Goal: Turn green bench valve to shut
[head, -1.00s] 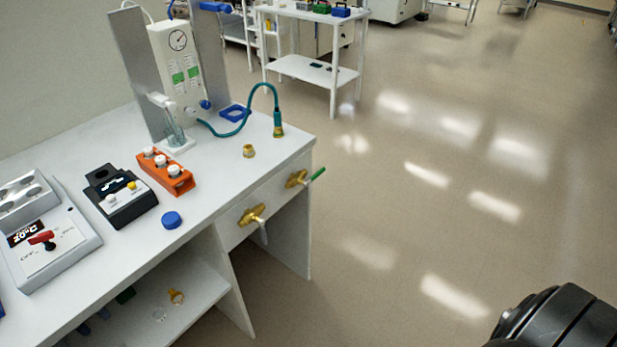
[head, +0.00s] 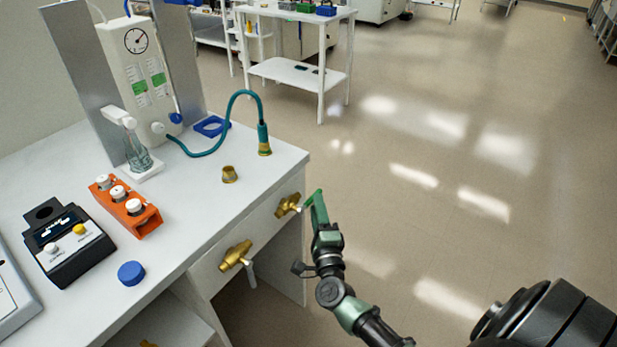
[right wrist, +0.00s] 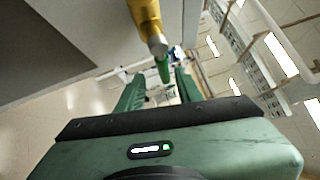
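The green-handled bench valve (head: 288,204) has a brass body on the front face of the bench, near its right end. Its green handle (head: 309,199) sticks out to the right. In the right wrist view the brass valve body (right wrist: 145,16) is at the top, with the green handle (right wrist: 163,70) below it. My right gripper (head: 318,207) is at the handle. In the right wrist view its two green fingers (right wrist: 161,80) are apart, with the handle end showing between their tips. I cannot tell whether they touch it. My left gripper is not in view.
A second brass valve (head: 236,256) with a pale handle is left on the same bench front. The bench top (head: 205,215) holds an orange rack (head: 146,222), a blue cap (head: 131,273), a brass fitting (head: 229,174) and a teal hose (head: 243,98).

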